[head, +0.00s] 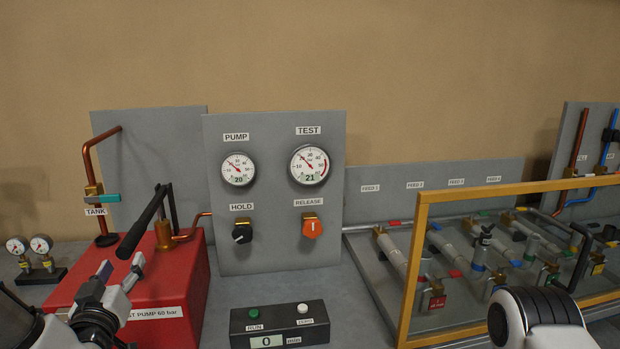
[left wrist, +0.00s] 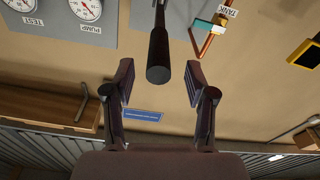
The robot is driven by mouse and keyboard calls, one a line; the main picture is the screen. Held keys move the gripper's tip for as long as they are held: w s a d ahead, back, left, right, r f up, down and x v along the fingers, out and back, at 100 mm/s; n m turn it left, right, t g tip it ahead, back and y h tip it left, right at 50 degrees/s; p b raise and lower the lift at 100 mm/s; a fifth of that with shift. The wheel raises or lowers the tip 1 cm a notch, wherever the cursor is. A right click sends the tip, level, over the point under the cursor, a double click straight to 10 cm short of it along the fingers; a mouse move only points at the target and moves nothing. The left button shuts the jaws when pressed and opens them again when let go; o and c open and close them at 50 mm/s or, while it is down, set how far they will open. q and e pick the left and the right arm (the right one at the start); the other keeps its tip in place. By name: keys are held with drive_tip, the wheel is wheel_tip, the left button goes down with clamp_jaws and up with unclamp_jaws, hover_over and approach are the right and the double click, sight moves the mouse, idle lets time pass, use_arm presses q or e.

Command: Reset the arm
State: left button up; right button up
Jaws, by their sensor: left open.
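My left gripper (head: 119,272) is at the lower left of the head view, over the near left part of the red test pump (head: 185,275). Its two fingers stand apart in the left wrist view (left wrist: 158,85). The pump's black lever handle (head: 146,222) slopes down toward the fingertips. In the left wrist view the handle's end (left wrist: 160,58) shows in the gap between the fingers, with room on both sides. I cannot tell how far its end lies from the fingertips in depth. Part of my right arm (head: 540,318) shows at the lower right; its fingers are not visible.
A grey panel (head: 275,265) carries the PUMP and TEST gauges, a black HOLD knob (head: 242,233) and an orange RELEASE knob (head: 312,229). A button box (head: 279,325) stands in front. Two small gauges (head: 29,246) stand far left.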

use_arm(q)
drive_tip(key=s+d+f+m+g+h, duration=0.1)
drive_tip(key=s+d+f+g, duration=0.1)
drive_tip(key=f, duration=0.7)
drive_tip(key=s+d+f+m+g+h, duration=0.1)
drive_tip(key=s+d+f+m+g, duration=0.15)
drive_tip(key=f, duration=0.65)
drive_tip(key=s+d+f+m+g+h, duration=0.1)
drive_tip(key=s+d+f+g, duration=0.15)
drive_tip(key=f, duration=0.65)
drive_tip(key=s+d+f+g+h, duration=0.1)
drive_tip(key=s+d+f+g, duration=0.1)
drive_tip(key=s+f+g, duration=0.3)
drive_tip(key=s+d+f+g, duration=0.3)
drive_tip(key=s+f+g, duration=0.3)
drive_tip(key=s, duration=1.3)
wheel_tip(320, 180, down, 5)
drive_tip(key=shift+d+r+g+h, duration=0.1)
drive_tip(key=shift+d+g+h, duration=0.05)
drive_tip(key=shift+g+h, duration=0.2)
